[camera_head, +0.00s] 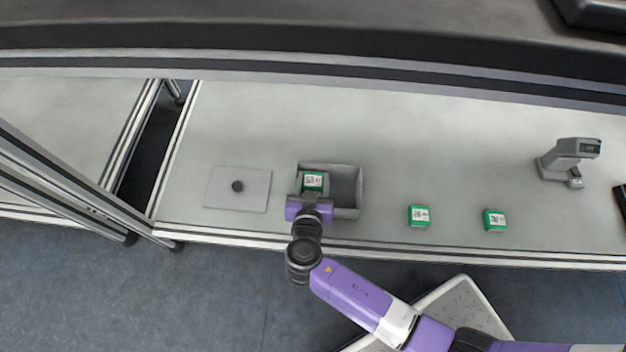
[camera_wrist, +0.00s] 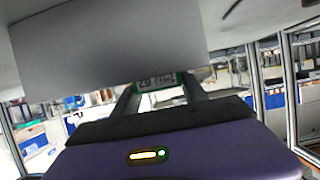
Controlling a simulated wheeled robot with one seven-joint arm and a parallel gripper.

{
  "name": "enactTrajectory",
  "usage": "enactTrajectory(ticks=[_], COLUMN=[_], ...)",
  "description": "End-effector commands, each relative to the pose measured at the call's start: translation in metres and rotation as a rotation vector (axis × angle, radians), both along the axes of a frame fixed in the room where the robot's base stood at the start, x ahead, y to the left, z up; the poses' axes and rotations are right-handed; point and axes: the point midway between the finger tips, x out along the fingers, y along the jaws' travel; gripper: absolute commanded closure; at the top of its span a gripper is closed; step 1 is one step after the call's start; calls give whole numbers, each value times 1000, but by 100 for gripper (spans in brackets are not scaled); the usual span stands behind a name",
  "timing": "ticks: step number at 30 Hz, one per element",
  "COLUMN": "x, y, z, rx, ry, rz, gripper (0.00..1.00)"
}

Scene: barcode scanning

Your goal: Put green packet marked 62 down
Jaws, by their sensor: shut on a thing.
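A green packet with a white label (camera_head: 313,180) is at the left part of the grey open bin (camera_head: 346,213) in the head view. The number on its label is too small to read. My gripper (camera_head: 311,193) is shut on this packet, from the near side of the bin. In the wrist view the packet's green edge and label (camera_wrist: 158,83) show between my two fingers. I cannot tell whether the packet touches the bin floor or hangs above it.
Two other green packets, one (camera_head: 419,216) and another (camera_head: 495,220), lie right of the bin. A grey scanner (camera_head: 570,161) stands at the right. A pale plate (camera_head: 238,189) with a dark knob lies left of the bin. The table (camera_head: 440,150) is clear behind the packets.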

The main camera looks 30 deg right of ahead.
Motion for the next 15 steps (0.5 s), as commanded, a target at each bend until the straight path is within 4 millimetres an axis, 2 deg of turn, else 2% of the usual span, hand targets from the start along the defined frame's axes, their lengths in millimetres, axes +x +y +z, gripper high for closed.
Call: enactTrajectory(ticks=[15], x=[0], y=[0], z=[-11], rx=[0], ry=[0], rz=[0], gripper=[97])
